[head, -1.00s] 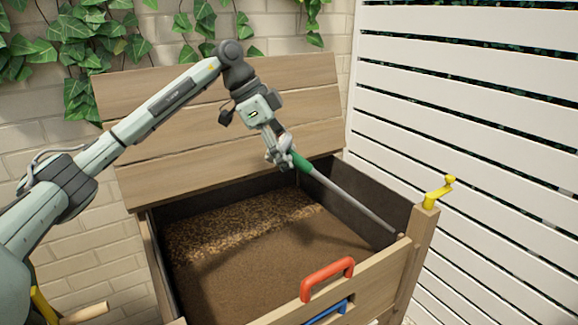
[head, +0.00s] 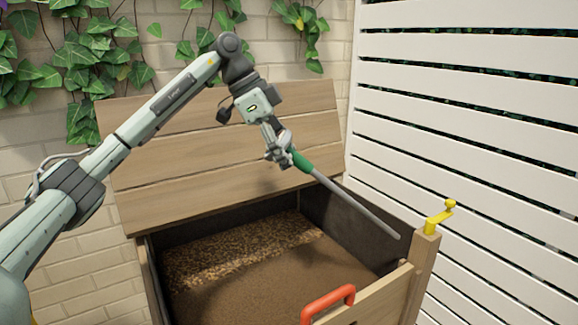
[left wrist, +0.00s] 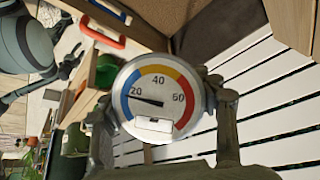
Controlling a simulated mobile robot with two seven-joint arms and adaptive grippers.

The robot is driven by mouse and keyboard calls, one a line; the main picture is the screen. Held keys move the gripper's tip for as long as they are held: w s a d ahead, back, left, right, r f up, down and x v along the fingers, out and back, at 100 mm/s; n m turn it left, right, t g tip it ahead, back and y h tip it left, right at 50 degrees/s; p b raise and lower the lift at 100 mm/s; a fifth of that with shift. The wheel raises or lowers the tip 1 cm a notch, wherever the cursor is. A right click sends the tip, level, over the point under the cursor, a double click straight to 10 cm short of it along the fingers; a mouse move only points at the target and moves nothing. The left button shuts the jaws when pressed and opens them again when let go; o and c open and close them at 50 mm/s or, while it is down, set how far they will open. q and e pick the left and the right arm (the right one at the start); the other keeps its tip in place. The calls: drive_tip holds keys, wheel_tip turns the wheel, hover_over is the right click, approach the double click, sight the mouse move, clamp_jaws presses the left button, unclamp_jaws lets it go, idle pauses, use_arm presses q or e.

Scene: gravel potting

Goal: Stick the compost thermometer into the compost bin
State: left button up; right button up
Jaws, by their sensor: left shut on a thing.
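My left gripper (head: 283,155) is shut on the compost thermometer by its green handle (head: 301,161). The thermometer's long grey probe (head: 350,200) slants down to the right, and its tip is clear of the compost, near the bin's right wall and front right corner. In the left wrist view the round dial (left wrist: 158,98) faces the camera between the fingers, its needle near 20. The wooden compost bin (head: 368,296) is open, with brown compost (head: 255,265) inside, coarser at the back. My right gripper does not show in the head view.
The bin's lid (head: 215,150) stands raised at the back, behind my left arm. A red handle (head: 328,303) is on the front, and a yellow latch (head: 440,216) tops the right front post. A white slatted fence (head: 460,120) stands close on the right.

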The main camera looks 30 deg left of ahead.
sight(284, 131)
use_arm(q)
drive_tip(key=shift+r, duration=1.9)
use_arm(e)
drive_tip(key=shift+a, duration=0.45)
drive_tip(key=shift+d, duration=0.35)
